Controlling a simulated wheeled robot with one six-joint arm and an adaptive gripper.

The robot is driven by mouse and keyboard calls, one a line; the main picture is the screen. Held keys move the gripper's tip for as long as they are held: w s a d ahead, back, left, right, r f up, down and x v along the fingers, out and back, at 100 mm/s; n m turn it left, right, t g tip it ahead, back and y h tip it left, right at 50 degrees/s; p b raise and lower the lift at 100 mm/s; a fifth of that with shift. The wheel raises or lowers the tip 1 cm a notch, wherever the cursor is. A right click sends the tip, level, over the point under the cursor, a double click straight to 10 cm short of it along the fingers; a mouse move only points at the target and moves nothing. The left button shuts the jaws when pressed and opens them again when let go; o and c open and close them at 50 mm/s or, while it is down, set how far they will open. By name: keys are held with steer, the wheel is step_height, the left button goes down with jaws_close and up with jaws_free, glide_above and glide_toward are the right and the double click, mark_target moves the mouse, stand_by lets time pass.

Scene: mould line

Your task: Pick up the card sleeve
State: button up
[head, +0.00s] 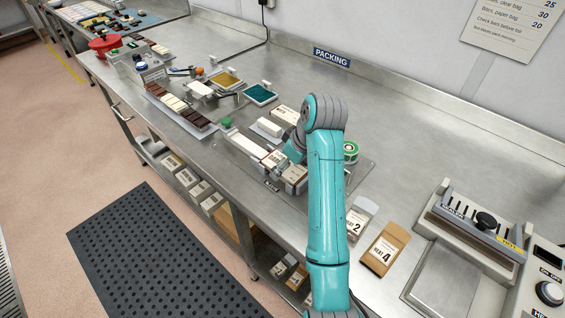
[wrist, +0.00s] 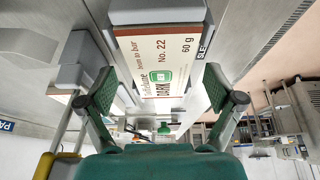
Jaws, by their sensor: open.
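The card sleeve (wrist: 155,55) is cream with a brown-orange edge and reads "No. 22", "DARK" and "60 g", with a green mark. In the wrist view it lies between the two fingers of my gripper (wrist: 158,88). The fingers are open, with a visible gap on each side of the sleeve. In the head view my gripper (head: 293,152) is low over the packing bench, and pale card packaging (head: 294,176) shows beside it. My arm and gripper partly hide this area, and I cannot tell there how far the fingers are from the sleeve.
A tray of bars (head: 181,107) stands to the left. Paper bags (head: 384,249) and a sealer (head: 480,222) are at right. The back of the bench is clear.

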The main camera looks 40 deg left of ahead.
steer(key=c, duration=1.2)
